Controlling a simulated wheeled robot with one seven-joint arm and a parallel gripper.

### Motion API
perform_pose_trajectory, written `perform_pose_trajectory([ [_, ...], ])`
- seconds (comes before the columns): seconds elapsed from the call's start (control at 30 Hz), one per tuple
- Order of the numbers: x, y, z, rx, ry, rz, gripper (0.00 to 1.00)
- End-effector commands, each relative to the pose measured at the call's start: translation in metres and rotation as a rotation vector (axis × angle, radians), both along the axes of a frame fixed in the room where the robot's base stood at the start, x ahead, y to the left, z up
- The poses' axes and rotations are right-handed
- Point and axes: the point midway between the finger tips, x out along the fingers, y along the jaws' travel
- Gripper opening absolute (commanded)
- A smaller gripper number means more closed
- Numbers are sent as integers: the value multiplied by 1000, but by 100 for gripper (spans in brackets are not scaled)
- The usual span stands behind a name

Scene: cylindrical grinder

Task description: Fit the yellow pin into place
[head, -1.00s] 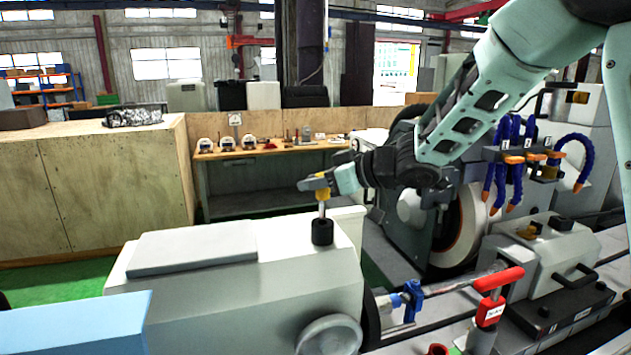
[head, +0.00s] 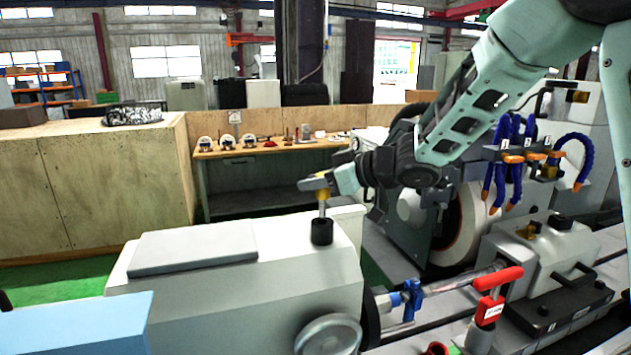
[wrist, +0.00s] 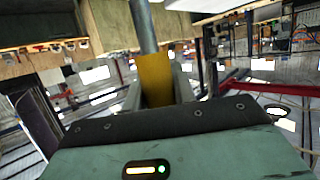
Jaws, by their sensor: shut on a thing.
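The yellow pin (head: 322,194) is held between the fingers of my gripper (head: 316,184). Its grey metal shaft points down towards a black cylindrical socket (head: 322,232) on top of the light grey machine housing (head: 290,262). The shaft's lower end meets the socket's top in the head view; I cannot tell how deep it sits. In the wrist view the pin's yellow part (wrist: 155,80) is between the two fingers, and its grey shaft (wrist: 142,25) extends away from them. The socket does not show clearly in the wrist view.
A flat grey plate (head: 193,248) lies on the housing left of the socket. A grinding wheel (head: 465,225) and blue hoses (head: 500,170) are on the right. A red-handled clamp (head: 497,280) is at the lower right. A workbench (head: 265,150) stands behind.

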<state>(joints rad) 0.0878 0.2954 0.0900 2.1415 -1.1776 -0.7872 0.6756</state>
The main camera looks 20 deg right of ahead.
Motion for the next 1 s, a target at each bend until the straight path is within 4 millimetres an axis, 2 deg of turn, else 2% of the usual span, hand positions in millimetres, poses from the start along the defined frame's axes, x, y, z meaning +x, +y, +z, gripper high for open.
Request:
perform_pose_trajectory([
  [0.53, 0, 0, 0, 1, -1, 0, 0],
  [1.0, 0, 0, -11, 0, 0, 0, 0],
])
